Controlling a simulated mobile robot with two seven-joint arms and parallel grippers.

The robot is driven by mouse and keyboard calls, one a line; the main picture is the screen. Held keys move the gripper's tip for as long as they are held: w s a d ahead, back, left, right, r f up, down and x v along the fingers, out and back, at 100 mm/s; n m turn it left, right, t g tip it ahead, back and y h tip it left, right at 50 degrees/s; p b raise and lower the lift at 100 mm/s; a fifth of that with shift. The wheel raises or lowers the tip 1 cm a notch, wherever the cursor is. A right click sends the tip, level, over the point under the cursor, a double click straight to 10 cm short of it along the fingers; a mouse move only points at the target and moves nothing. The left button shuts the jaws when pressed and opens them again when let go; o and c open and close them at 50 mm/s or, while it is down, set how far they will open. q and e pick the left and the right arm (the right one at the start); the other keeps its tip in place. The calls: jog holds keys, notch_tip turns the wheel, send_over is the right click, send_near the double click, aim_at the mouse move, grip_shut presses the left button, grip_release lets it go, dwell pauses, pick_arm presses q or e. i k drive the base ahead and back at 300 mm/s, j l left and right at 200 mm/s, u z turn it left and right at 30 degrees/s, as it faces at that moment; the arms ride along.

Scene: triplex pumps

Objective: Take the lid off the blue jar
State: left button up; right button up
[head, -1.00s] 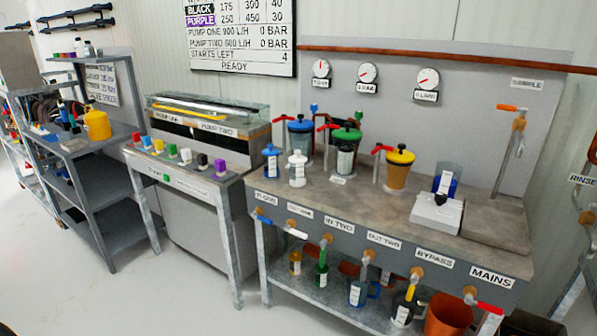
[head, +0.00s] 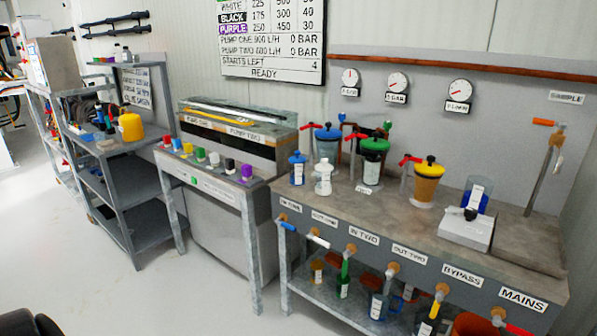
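The jar with the blue lid (head: 327,133) stands at the back left of the pump bench, its lid on and a dark knob on top. Its lower part is partly hidden by the small white bottle (head: 323,178) in front. A smaller blue bottle (head: 297,168) with a white label stands to its left. A jar with a green lid (head: 373,160) and one with a yellow lid (head: 428,180) stand to its right. Neither of my grippers is in view.
A blue container (head: 477,193) sits on a white device (head: 466,231) at the bench's right. Red-handled valves and pipes stand beside the lidded jars. A table with coloured blocks (head: 200,155) stands left of the bench (head: 400,224). The floor (head: 90,290) in front is clear.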

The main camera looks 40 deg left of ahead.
aim_at(297, 159)
jog(key=i+j, duration=0.25)
jog(key=j, duration=0.15)
jog(key=i+j, duration=0.25)
jog(key=j, duration=0.15)
jog(key=i+j, duration=0.25)
jog(key=j, duration=0.15)
